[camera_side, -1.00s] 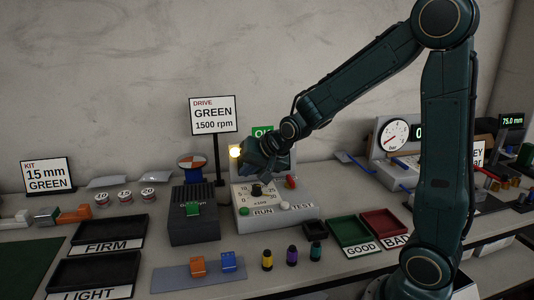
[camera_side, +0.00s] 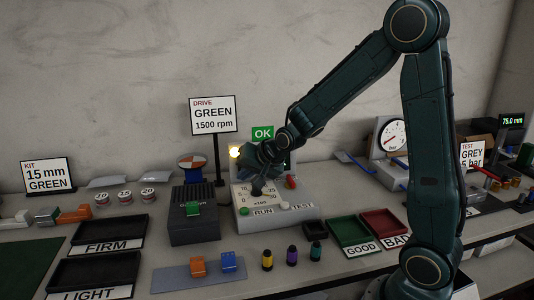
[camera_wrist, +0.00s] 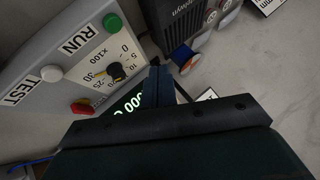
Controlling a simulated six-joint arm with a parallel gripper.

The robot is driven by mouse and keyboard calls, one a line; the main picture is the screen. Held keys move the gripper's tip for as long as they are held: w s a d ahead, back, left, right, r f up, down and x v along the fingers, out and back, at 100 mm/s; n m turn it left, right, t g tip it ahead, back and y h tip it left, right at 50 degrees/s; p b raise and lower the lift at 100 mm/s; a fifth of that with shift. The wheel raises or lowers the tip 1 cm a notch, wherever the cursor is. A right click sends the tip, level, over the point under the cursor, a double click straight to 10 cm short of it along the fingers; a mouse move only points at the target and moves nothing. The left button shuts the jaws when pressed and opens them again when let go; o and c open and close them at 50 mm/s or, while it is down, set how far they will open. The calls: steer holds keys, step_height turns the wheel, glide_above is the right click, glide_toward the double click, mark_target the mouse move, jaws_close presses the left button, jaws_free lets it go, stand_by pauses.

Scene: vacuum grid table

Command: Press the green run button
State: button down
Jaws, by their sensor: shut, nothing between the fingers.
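The green run button (camera_side: 243,211) is at the front left of a grey control box (camera_side: 270,222), beside the RUN label. In the wrist view the green button (camera_wrist: 112,22) is at the upper left, uncovered. My gripper (camera_side: 257,186) is shut and empty. It is over the dial area of the box, behind and right of the green button and apart from it. In the wrist view my gripper (camera_wrist: 157,70) points at the box edge. The black dial knob (camera_wrist: 116,71) lies between it and the labels.
A white test button (camera_wrist: 51,73) and a red button (camera_wrist: 82,108) share the box. A dark slotted unit (camera_side: 194,225) stands left of it. Yellow, purple and green-banded pegs (camera_side: 291,255) stand in front. A green OK sign (camera_side: 262,133) is behind.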

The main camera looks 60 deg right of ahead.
mark_target(247, 212)
steer(key=shift+f, duration=4.05)
steer(key=shift+f, duration=0.95)
steer(key=shift+r, duration=0.1)
stand_by(0.3)
steer(key=shift+r, duration=0.8)
steer(key=shift+r, duration=0.1)
steer(key=shift+r, duration=2.45)
